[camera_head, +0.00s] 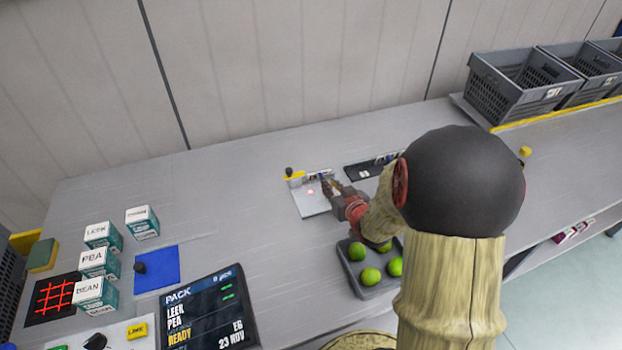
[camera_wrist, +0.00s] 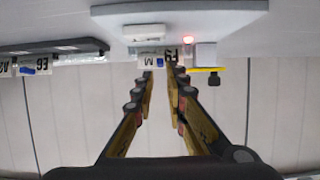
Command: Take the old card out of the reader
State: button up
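The reader is a pale plate (camera_head: 308,203) on the bench, with a small red light (camera_head: 310,192) and a white block (camera_wrist: 144,31) on it. A white card marked with letters (camera_wrist: 150,60) stands by the block, its face partly covered by my fingers. I see no clear contact with the card.
A dark holder with cards (camera_head: 364,171) lies right of the reader. A yellow piece with a black knob (camera_head: 293,178) is at the reader's left. A grey tray of limes (camera_head: 350,270) is near my arm.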

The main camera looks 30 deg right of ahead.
jog(key=b+x, duration=0.2)
jog(key=x, duration=0.3)
jog(key=shift+w+f, duration=0.15)
jog(key=shift+f, duration=0.2)
jog(key=shift+w+d, duration=0.15)
jog(key=shift+w, duration=0.3)
jog(key=shift+c, duration=0.9)
grip_shut()
jog(key=shift+r, duration=0.1)
